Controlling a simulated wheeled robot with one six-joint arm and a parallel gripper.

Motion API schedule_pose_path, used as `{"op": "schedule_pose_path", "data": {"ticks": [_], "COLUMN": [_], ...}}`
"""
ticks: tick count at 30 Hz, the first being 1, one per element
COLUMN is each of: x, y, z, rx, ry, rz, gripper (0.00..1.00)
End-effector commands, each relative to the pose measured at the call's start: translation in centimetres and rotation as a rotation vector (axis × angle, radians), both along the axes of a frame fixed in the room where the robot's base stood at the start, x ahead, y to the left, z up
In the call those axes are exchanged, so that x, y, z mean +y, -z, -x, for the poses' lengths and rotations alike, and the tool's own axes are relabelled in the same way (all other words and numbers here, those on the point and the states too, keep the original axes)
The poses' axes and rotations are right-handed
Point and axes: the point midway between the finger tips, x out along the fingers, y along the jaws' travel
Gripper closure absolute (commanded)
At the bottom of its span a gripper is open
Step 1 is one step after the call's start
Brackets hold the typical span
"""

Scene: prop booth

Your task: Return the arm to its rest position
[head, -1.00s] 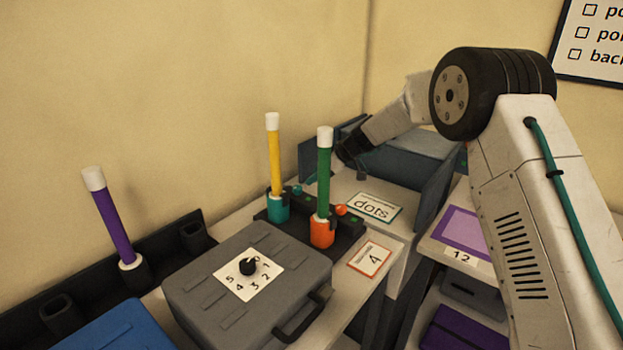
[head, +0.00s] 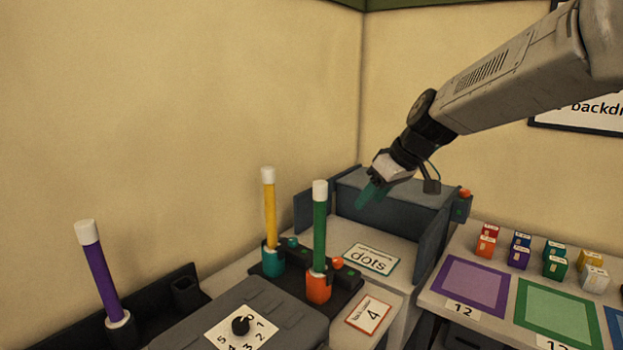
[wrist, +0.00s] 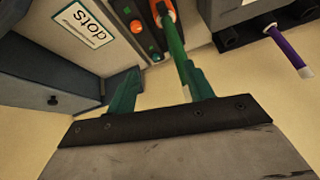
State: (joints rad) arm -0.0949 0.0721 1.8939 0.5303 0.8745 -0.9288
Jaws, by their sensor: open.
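My gripper (head: 372,194) is raised above the grey bench, in front of the blue-grey box at the back, with teal fingers pointing down and left. In the wrist view my gripper (wrist: 160,88) shows its two teal fingers spread apart, with nothing held between them. The green wand (head: 319,225) with a white tip stands upright in an orange holder (head: 318,288), left of and below my gripper. In the wrist view the green wand (wrist: 173,45) runs behind the right finger; I see no grip on it.
A yellow wand (head: 269,215) stands in a teal holder, and a purple wand (head: 103,275) leans at left. A "dots" card (head: 371,261) lies before the blue-grey box (head: 395,205). Several small coloured boxes (head: 520,255) stand on the right table. Air above the wands is clear.

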Motion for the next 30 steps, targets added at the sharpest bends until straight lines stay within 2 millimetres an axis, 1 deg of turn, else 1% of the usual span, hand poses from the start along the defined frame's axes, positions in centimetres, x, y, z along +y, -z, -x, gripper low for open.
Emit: {"op": "schedule_pose_path", "data": {"ticks": [1, 2, 3, 5, 6, 8, 9, 12, 15, 18, 24, 27, 30], "x": [-1.2, -1.8, -2.6, -3.8, -4.7, -5.9, -6.6, -8.4, -10.0, -11.2, -13.1, -13.1, -13.1], "y": [-1.2, -1.6, -2.1, -2.6, -2.9, -3.1, -3.2, -3.0, -2.5, -1.8, -0.2, 2.0, 3.3], "z": [2.4, 3.7, 5.4, 8.0, 9.7, 12.3, 14.0, 18.0, 21.4, 24.1, 28.4, 31.2, 33.6], "rx": [0.002, 0.008, 0.014, 0.023, 0.026, 0.030, 0.031, 0.030, 0.022, 0.013, -0.010, 0.140, 0.247], "ry": [0.047, 0.078, 0.118, 0.181, 0.225, 0.290, 0.335, 0.445, 0.544, 0.630, 0.774, 0.761, 0.751], "rz": [0.014, 0.021, 0.031, 0.047, 0.056, 0.068, 0.076, 0.095, 0.105, 0.113, 0.117, 0.178, 0.221], "gripper": [0.48, 0.48, 0.48, 0.48, 0.48, 0.48, 0.48, 0.48, 0.48, 0.48, 0.48, 0.48, 0.48]}}
